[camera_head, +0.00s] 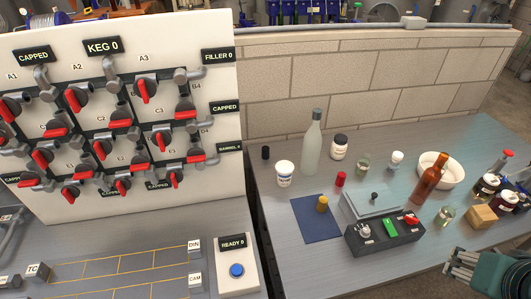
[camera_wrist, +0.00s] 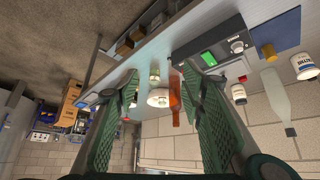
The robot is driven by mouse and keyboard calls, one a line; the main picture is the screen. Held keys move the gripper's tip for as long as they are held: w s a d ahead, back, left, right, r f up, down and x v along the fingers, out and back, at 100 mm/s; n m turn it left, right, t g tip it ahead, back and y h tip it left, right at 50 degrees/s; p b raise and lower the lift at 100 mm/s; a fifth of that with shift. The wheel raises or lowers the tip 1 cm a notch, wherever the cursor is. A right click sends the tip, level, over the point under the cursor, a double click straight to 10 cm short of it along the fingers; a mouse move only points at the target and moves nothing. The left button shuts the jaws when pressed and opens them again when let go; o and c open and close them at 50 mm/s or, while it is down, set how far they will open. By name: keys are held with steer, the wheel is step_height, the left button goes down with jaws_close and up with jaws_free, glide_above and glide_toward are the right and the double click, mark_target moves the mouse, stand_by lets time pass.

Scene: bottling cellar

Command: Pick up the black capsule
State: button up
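The black capsule (camera_head: 265,152) is a small dark upright cylinder at the back left of the right-hand bench, near the block wall and left of the white jar (camera_head: 285,174). I cannot make it out in the wrist view. My gripper (camera_head: 455,267) is at the lower right of the head view, far from the capsule, over the bench's front right. In the wrist view my gripper (camera_wrist: 160,78) has its two green-padded fingers spread wide, with nothing held between them. The red capsule (camera_head: 340,179) and the gold capsule (camera_head: 322,204) stand nearer the bench's middle.
A tall clear bottle (camera_head: 312,145) and a dark-lidded jar (camera_head: 339,147) stand right of the capsule. A blue mat (camera_head: 307,225), a control box (camera_head: 375,238), an amber bottle (camera_head: 427,182) and a white bowl (camera_head: 456,174) occupy the middle. The valve panel (camera_head: 222,140) rises at left.

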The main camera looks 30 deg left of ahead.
steer(key=w+a+r+n+g+y+p, duration=0.1)
steer(key=w+a+r+n+g+p, duration=0.4)
steer(key=w+a+r, duration=1.25)
steer(key=w+a+n+t, duration=0.1)
steer(key=w+a+n, duration=0.4)
steer(key=w+a, duration=0.3)
steer(key=n+g+h+p, duration=0.1)
steer(key=n+g+p, duration=0.2)
steer(key=n, duration=0.8)
glide_above(266, 147)
step_height(266, 147, down, 13)
step_height(266, 147, down, 18)
steer(key=shift+s+f, duration=0.15)
steer(key=shift+f, duration=0.5)
